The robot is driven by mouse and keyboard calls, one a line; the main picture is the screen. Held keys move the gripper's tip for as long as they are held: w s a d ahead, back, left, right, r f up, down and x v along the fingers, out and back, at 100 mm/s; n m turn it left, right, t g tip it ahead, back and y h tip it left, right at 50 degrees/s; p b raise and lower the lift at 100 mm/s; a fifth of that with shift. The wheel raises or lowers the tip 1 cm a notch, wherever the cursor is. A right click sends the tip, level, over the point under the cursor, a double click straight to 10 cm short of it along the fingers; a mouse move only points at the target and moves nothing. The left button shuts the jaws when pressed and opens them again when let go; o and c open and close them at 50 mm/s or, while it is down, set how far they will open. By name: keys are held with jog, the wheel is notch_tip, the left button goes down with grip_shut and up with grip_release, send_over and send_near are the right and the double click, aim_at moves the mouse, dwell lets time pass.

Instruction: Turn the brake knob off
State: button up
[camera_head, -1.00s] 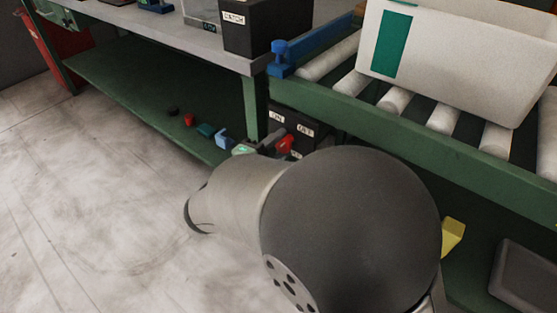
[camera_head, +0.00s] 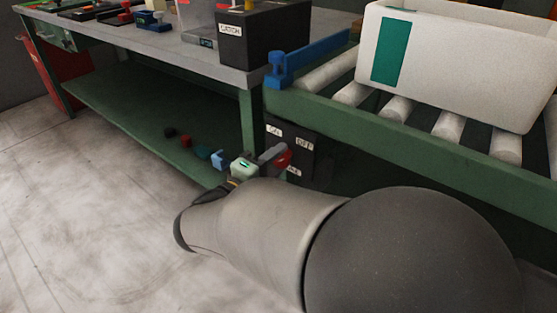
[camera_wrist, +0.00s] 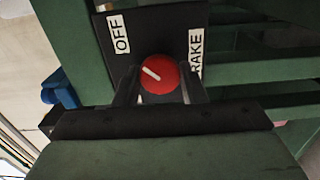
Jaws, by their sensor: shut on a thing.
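The red brake knob (camera_wrist: 159,75) with a white pointer line sits on a black box (camera_wrist: 150,30) in the wrist view. An OFF label (camera_wrist: 120,35) and a partly hidden BRAKE label (camera_wrist: 196,52) flank it. The pointer slants toward the upper left, on the OFF label's side. My gripper (camera_wrist: 160,88) is shut on the knob, one finger on each side. In the head view the knob (camera_head: 283,158) shows partly behind my gripper (camera_head: 274,157), and the box (camera_head: 298,145) carries ON and OFF labels. The ON label is outside the wrist view.
A roller conveyor (camera_head: 450,125) with a white box (camera_head: 455,65) stands above right of the knob. A green workbench (camera_head: 160,50) with a lower shelf is at left. Small colored items, including a blue one (camera_head: 220,160), lie low beside my wrist. Floor at left is clear.

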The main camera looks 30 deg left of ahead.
jog(key=o, duration=1)
jog(key=shift+s, duration=0.1)
jog(key=s+p, duration=0.1)
jog(key=s, duration=0.4)
jog(key=s+a+p, duration=0.1)
jog(key=s, duration=0.5)
jog(key=s+a+p, duration=0.1)
jog(key=s, duration=0.5)
jog(key=shift+s+p, duration=0.1)
jog(key=shift+p, duration=0.3)
